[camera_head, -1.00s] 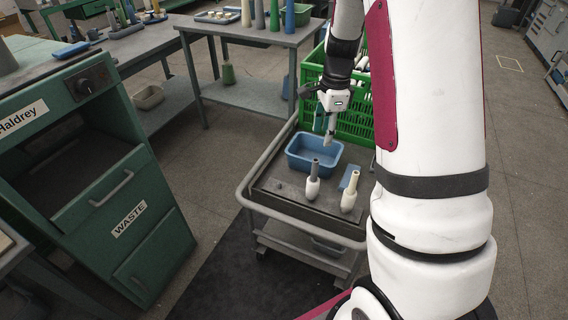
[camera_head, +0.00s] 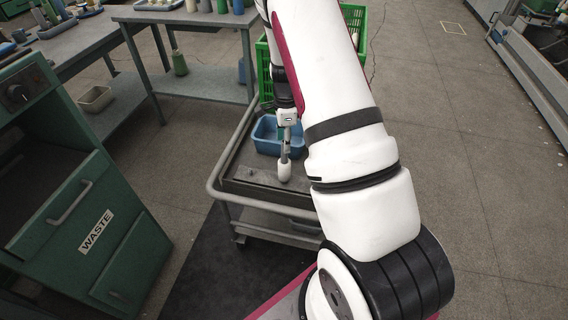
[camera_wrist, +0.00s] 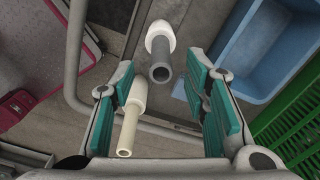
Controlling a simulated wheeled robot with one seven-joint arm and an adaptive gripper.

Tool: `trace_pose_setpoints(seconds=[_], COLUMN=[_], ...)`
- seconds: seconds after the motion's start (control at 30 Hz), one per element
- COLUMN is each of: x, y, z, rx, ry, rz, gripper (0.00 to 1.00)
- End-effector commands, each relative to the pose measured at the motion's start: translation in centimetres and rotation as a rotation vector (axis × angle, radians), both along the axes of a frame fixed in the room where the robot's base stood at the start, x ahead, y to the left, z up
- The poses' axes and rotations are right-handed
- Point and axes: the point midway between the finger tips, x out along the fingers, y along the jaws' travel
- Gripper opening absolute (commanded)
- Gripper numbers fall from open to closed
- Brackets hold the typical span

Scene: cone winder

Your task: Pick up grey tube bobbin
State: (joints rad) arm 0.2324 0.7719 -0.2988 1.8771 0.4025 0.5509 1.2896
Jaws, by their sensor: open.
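The grey tube bobbin, a white yarn body on a grey tube, stands on the cart's top in the head view (camera_head: 284,171). In the wrist view it shows (camera_wrist: 160,47) ahead of the gap between my fingertips, its grey tube end facing the camera. My gripper (camera_wrist: 166,92) is open, with teal pads on both sides and nothing held. In the head view my gripper (camera_head: 286,139) is pointing down above the bobbin, close to its tube top. A cream tube bobbin (camera_wrist: 131,118) appears close to the left finger in the wrist view; my arm hides it in the head view.
A blue bin (camera_head: 265,137) sits on the grey cart (camera_head: 232,186) behind the bobbin; it also shows at the right in the wrist view (camera_wrist: 262,50). A green crate (camera_head: 264,72) stands behind. A cart rail (camera_wrist: 72,60) runs at the left. A green waste cabinet (camera_head: 70,200) stands left.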

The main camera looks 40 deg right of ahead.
Motion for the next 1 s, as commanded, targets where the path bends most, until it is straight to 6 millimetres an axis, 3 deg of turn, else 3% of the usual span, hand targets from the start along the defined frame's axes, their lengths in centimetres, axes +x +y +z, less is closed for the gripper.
trace_pose_setpoints(seconds=[0.3, 0.63, 0.67, 0.83, 1.0], x=[0.2, 0.3, 0.3, 0.3, 0.3], y=[0.3, 0.3, 0.3, 0.3, 0.3], z=[-4.2, -5.0, -5.0, -5.0, -5.0], rx=[0.001, 0.000, 0.000, 0.000, 0.000], ry=[0.003, 0.000, 0.000, 0.000, 0.000], rz=[0.000, 0.001, 0.001, 0.001, 0.001], gripper=[0.42, 0.42, 0.39, 0.01, 0.00])
